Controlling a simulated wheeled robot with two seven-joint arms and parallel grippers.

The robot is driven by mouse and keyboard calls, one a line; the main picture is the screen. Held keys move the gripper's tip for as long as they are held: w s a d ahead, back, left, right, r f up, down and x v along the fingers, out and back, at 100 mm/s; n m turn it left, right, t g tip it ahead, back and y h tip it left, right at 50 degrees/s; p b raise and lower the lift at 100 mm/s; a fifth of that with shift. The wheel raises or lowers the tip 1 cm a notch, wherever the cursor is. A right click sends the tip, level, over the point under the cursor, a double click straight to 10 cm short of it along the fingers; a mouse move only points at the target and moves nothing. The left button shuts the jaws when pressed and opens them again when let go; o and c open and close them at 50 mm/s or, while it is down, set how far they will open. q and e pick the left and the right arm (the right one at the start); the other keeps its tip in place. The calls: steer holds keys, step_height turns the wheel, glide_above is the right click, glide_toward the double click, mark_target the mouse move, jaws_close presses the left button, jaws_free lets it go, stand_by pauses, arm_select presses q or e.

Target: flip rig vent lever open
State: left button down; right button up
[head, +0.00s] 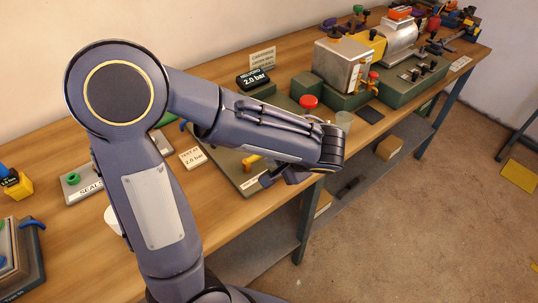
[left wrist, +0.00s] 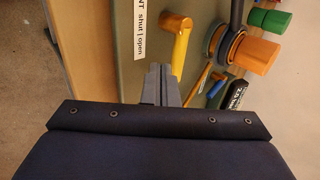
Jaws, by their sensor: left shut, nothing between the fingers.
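The vent lever is a yellow handle (left wrist: 180,48) on the green rig plate (left wrist: 150,8), beside a white label (left wrist: 140,40) reading "shut | open". In the left wrist view it runs from a rounded top end down to near my fingertips. A small yellow part of it also shows in the head view (head: 251,161), partly behind my arm. My left gripper (left wrist: 161,70) is shut and empty, its fingertips just beside the lever's lower end. I cannot tell whether they touch it. In the head view the left gripper (head: 268,179) is over the rig's front edge. My right gripper is not in view.
An orange knob (left wrist: 257,54) and a blue handle (left wrist: 216,88) are on the rig beyond the lever. The floor in front is open.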

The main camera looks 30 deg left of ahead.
arm_select(q)
steer(key=shift+w+a+f, duration=0.15)
steer(key=shift+w+a, duration=0.15)
steer(key=shift+a, duration=0.45)
steer(key=shift+w+a+n+g+b, duration=0.15)
steer(key=shift+w+n+g+b, duration=0.2)
steer(key=shift+n, duration=0.35)
steer(key=shift+w+a+n+g+y+b, duration=0.25)
steer(key=shift+w+n+g+y+b, duration=0.1)
steer(key=shift+n+g, duration=0.4)
steer(key=n+g, duration=0.1)
steer(key=a+n, duration=0.1)
steer(key=n, duration=0.1)
steer(key=shift+w+g, duration=0.4)
steer(key=n+g, duration=0.1)
steer(key=a+n+g+p, duration=0.1)
steer(key=n, duration=0.1)
steer(key=a+n+g+h, duration=0.1)
steer(key=shift+w+a+n+p, duration=0.1)
steer(key=shift+w+n+p, duration=0.15)
steer(key=shift+w+p, duration=0.1)
steer(key=a+n+g+h+p, duration=0.1)
steer(key=n, duration=0.1)
steer(key=shift+a+n+g, duration=0.15)
steer(key=shift+n+g, duration=0.15)
steer(key=shift+a, duration=0.15)
steer(key=shift+a+p, duration=0.15)
steer(key=shift+p, duration=0.15)
